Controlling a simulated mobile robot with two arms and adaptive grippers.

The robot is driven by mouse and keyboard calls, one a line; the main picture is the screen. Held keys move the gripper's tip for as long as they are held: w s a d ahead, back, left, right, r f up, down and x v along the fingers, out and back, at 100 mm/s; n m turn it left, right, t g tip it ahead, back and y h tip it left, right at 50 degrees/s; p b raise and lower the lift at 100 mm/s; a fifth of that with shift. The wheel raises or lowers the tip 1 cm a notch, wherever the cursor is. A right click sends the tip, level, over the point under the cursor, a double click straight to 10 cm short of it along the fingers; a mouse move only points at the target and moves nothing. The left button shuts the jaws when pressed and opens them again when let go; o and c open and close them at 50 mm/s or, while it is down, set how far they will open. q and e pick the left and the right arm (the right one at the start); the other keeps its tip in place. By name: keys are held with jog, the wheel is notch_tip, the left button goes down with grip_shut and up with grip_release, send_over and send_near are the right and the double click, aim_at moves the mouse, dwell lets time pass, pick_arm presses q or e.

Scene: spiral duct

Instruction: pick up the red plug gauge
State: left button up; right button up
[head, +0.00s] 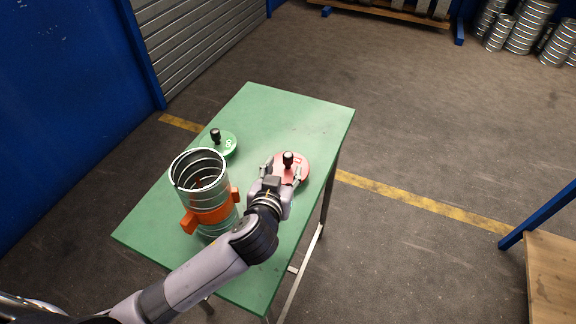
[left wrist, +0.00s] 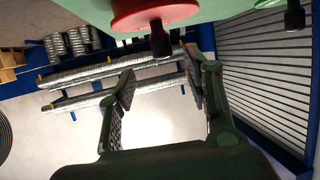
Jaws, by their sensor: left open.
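The red plug gauge (head: 302,166) lies flat on the green table near its right edge, with its black knob handle standing up. In the left wrist view the picture is inverted, and the red disc (left wrist: 150,13) hangs at the top with its black knob pointing down. My left gripper (head: 282,173) is open and empty at the near side of the gauge. Its fingers (left wrist: 160,84) are spread to either side of the line to the knob. The knob appears just beyond the fingertips; I cannot tell if they touch the disc. My right gripper is not in view.
A green plug gauge (head: 226,146) with a black knob lies at the table's left. A spiral duct (head: 201,172) with an orange clamp (head: 212,216) stands left of my arm. The green table (head: 290,108) is clear at the far end. A wooden bench (head: 552,270) stands right.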

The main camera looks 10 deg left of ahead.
aim_at(287, 159)
pick_arm(q)
jog(key=x, duration=0.2)
jog(key=shift+w+f, duration=0.1)
jog(key=shift+w, duration=0.25)
jog(key=shift+w+p, duration=0.2)
jog(key=shift+p, duration=0.15)
jog(key=p+x, duration=0.1)
jog(key=x, duration=0.3)
jog(key=shift+w+a+f, duration=0.1)
jog(key=shift+a+f, duration=0.05)
jog(key=shift+a, duration=0.05)
jog(key=shift+w+f, duration=0.15)
jog(key=shift+w, duration=0.1)
jog(key=shift+s, duration=0.1)
jog(key=shift+c, duration=0.2)
grip_shut()
